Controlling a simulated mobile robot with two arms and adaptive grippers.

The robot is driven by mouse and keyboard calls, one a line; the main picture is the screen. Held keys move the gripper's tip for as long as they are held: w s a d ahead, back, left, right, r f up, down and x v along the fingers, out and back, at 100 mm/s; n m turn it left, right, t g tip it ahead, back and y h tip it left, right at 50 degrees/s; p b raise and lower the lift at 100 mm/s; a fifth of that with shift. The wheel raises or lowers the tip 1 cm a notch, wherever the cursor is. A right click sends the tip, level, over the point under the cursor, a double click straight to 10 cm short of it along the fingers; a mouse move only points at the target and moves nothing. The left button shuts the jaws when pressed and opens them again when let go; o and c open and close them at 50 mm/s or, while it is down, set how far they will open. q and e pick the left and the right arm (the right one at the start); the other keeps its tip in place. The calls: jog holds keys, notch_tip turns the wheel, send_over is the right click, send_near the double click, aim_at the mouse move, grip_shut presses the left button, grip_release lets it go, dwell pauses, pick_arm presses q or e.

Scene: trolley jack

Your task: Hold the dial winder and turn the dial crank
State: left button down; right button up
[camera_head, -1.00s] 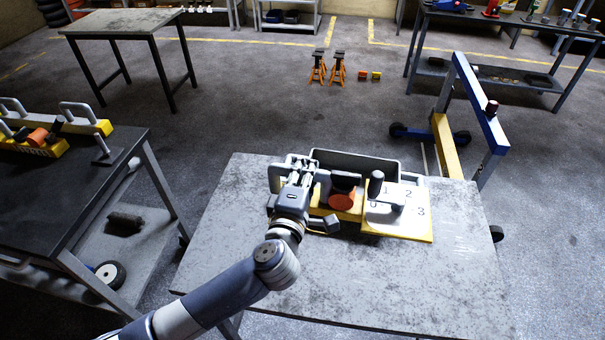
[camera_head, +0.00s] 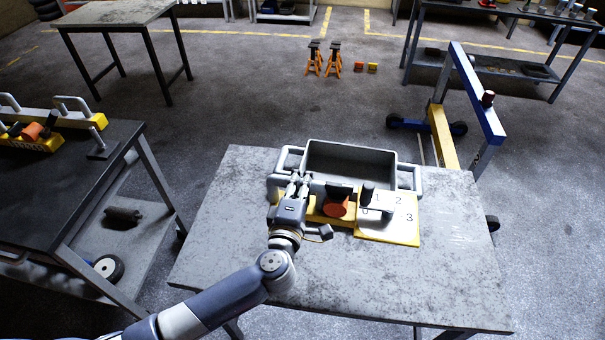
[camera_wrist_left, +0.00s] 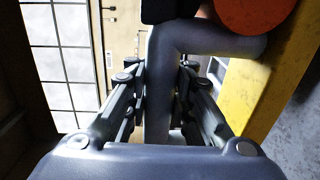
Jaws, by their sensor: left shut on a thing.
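The dial winder has a yellow body (camera_head: 318,214) with an orange-red round part (camera_head: 336,207) and a pale dial plate (camera_head: 400,228) marked with numbers, at the middle of the grey table. The dial crank (camera_head: 367,192), with a dark upright knob, is at the plate's left part. My left gripper (camera_head: 299,182) is shut on the winder's grey handle at its left end. In the left wrist view the grey handle bar (camera_wrist_left: 160,95) runs between the fingers, with the orange-red part (camera_wrist_left: 250,12) at upper right. My right gripper is not in view.
A grey open bin (camera_head: 350,148) with side handles stands just behind the winder on the table (camera_head: 240,250). The table's front and right are clear. A dark bench (camera_head: 60,205) with another yellow device (camera_head: 50,138) is at left. A blue and yellow hoist (camera_head: 470,95) stands behind right.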

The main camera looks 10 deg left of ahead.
pick_arm(q)
notch_tip(320, 180, down, 12)
jog(key=shift+f, duration=0.2)
dwell(1.3)
jog(key=shift+f, duration=0.2)
dwell(0.8)
jog(key=shift+f, duration=0.25)
jog(key=shift+s+f, duration=0.15)
jog(key=shift+f, duration=0.15)
